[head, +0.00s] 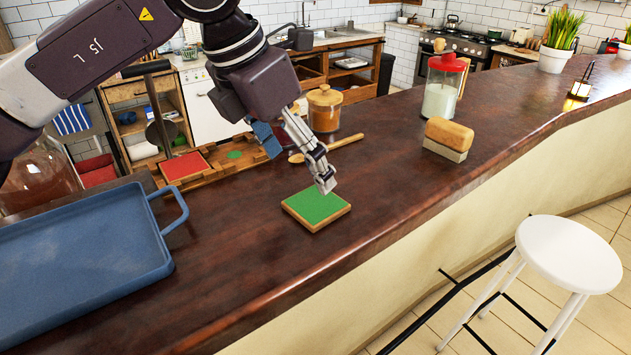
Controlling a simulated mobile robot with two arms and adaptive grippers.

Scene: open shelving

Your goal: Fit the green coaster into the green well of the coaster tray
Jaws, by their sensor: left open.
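The green coaster (314,208), a square with a green top and wooden edge, lies flat on the dark counter. The wooden coaster tray (213,172) is farther back and to the left, partly behind my arm. A red square (184,165) shows at its left end, and the round green patch of the green well (235,155) shows to the right of that. My left gripper (327,184) is open, with its fingertips at the far right part of the green coaster; I cannot tell whether they touch it. My right gripper is not in view.
A blue tray (80,268) fills the left of the counter. A wooden spoon (345,142) and an amber jar (324,110) are behind the gripper. A wooden-backed brush (449,134) and a red-lidded jar (441,88) stand right. The counter around the coaster is clear.

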